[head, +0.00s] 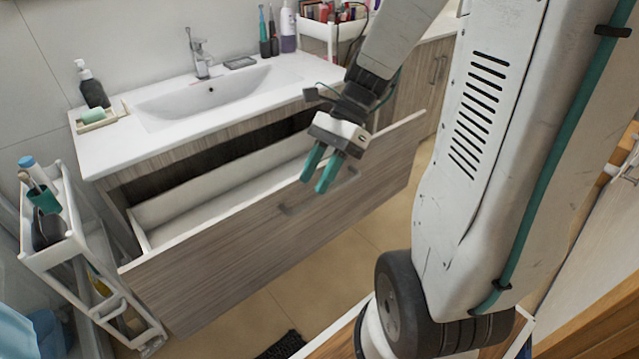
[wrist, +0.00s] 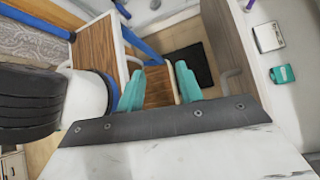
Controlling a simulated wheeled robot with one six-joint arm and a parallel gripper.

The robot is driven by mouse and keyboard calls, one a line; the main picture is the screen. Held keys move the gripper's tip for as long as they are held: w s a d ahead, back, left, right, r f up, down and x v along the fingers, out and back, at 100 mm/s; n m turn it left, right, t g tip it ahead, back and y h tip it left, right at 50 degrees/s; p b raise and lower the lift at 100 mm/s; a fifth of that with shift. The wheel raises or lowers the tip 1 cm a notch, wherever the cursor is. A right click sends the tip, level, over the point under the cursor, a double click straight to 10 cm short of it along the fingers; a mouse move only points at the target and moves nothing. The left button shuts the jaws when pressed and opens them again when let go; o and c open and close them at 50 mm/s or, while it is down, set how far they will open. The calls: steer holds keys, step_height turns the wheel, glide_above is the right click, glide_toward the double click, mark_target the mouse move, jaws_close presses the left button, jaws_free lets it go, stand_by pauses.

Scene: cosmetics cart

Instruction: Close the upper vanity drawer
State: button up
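The upper vanity drawer (head: 210,262) is pulled far out below the sink counter, and its white inside shows. Its wood-grain front has a bar handle (head: 292,209), partly hidden behind my gripper. My gripper (head: 321,186) hangs over the upper edge of the front near the handle, with two teal fingers apart and nothing between them. I cannot tell whether they touch the drawer. The wrist view shows the same open fingers (wrist: 160,85), with the handle (wrist: 232,76) to their right on the drawer front (wrist: 222,35).
The white sink counter (head: 120,155) holds a dark soap dispenser (head: 93,88) and a soap tray (head: 98,117). A white slim cart (head: 60,255) stands at the drawer's left. A cart with cosmetics (head: 330,28) stands at the back right. A dark mat (head: 283,347) lies on the floor.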

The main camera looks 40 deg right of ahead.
steer(key=w+d+f+m+t+y, duration=0.55)
steer(key=d+f+m, duration=0.35)
steer(key=m, duration=0.5)
steer(key=m+t+h, duration=0.2)
steer(key=m+t, duration=0.5)
steer(key=m, duration=0.6)
glide_toward(336, 191)
steer(key=r+x, duration=0.1)
steer(key=x, duration=0.8)
steer(key=f+x, duration=0.1)
steer(key=x, duration=0.1)
steer(key=shift+a, duration=0.15)
jaws_close()
